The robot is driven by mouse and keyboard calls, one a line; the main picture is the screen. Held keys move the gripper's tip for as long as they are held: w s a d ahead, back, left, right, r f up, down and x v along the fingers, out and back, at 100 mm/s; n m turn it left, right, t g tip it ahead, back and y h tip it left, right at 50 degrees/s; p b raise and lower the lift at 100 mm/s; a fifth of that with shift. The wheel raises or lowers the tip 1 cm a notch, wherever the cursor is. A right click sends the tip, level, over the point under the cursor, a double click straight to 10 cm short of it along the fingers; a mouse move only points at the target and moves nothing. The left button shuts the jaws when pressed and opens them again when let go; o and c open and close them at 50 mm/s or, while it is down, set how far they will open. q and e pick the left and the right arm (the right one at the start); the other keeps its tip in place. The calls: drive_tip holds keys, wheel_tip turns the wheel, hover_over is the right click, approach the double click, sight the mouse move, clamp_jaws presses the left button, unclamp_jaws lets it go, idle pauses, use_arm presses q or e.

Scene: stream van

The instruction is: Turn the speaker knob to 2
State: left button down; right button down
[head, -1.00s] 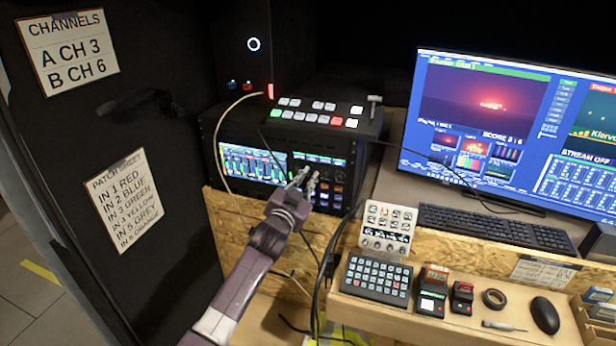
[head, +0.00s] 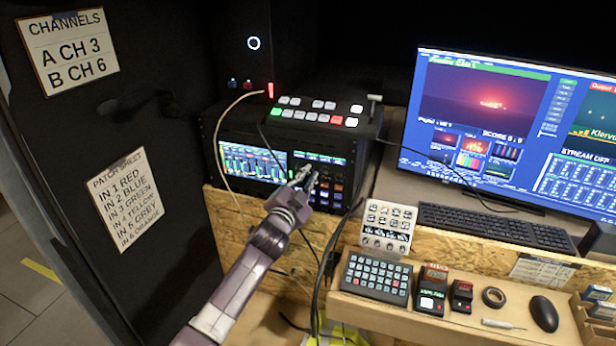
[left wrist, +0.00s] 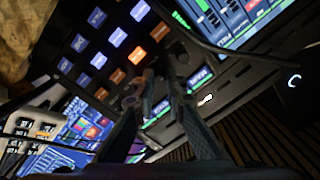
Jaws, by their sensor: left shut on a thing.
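My left gripper (head: 307,179) is at the front of the black rack unit (head: 229,139), just right of its left screen. Its fingers are shut on a small knob on the panel, mostly hidden between the fingertips. In the left wrist view the fingertips (left wrist: 161,74) meet the panel next to the lit orange and blue buttons (left wrist: 137,55). I cannot read the knob's marks or setting. My right gripper is in neither view.
A switcher with lit keys (head: 318,112) sits on top of the rack. Loose cables (head: 334,245) hang right of my arm. A monitor (head: 497,125), keyboard (head: 490,226) and a keypad (head: 376,277) stand to the right. A black door (head: 140,180) with paper sheets is at left.

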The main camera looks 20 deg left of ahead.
use_arm(q)
drive_tip(key=shift+f, duration=0.1)
drive_tip(key=c, duration=2.2)
unclamp_jaws()
drive_tip(key=shift+c, duration=0.2)
drive_tip(key=shift+s, duration=0.15)
drive_tip(key=s, duration=1.1)
drive_tip(key=shift+s+a, duration=0.2)
drive_tip(key=shift+s, duration=0.2)
